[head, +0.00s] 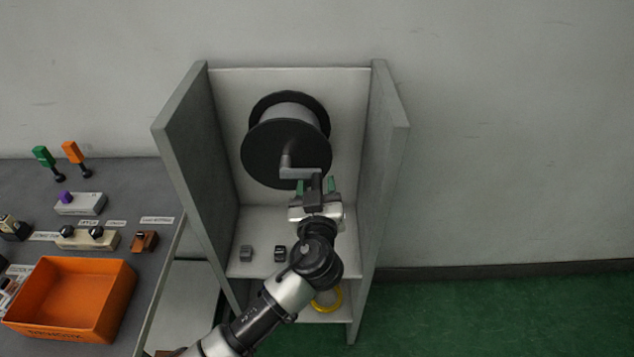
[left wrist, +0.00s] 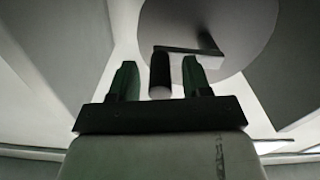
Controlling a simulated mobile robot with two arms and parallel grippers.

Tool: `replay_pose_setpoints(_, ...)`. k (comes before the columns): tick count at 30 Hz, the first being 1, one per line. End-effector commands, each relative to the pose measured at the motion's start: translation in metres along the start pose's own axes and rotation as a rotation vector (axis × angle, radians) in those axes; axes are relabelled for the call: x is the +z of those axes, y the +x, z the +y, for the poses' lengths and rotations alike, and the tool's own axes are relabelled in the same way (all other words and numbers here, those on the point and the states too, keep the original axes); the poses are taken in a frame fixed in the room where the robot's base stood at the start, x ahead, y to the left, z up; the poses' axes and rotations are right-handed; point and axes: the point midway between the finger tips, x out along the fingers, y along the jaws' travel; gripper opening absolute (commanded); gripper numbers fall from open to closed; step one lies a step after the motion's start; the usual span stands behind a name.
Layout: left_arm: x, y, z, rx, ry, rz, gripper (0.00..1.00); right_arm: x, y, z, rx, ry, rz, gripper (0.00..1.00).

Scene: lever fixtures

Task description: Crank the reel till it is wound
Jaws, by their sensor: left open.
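The reel (head: 262,150) has a black flanged drum with a pale core and is mounted on the back panel of a grey cabinet. Its grey crank arm (head: 300,173) runs from the hub toward the lower right. My left gripper (head: 316,186) is at the crank's outer end, and its jaws hide the handle there. In the left wrist view the dark handle (left wrist: 160,72), with a pale end, lies between the open green fingers of my left gripper (left wrist: 160,78). A gap shows on both sides. The reel's face (left wrist: 235,25) is beyond it. My right gripper is out of view.
Cabinet side walls (head: 187,150) (head: 388,170) stand on both sides of the reel. Small dark blocks (head: 280,253) sit on the shelf below; a yellow ring (head: 327,299) lies lower. A table at left holds an orange bin (head: 118,290) and levers (head: 42,157).

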Motion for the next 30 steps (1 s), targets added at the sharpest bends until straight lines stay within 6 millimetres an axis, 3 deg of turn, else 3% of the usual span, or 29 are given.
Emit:
replay_pose_setpoints(11,0.0003,0.0057,-0.0003,0.0,0.0,0.0,0.47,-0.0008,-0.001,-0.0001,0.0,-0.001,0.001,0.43)
replay_pose_setpoints(20,0.0002,0.0055,-0.0002,0.0,0.0,0.0,0.01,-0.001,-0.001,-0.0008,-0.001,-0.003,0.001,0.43)
replay_pose_setpoints(30,0.0028,0.0053,-0.0006,0.001,0.015,0.0,0.0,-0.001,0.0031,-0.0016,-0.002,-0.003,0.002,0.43)
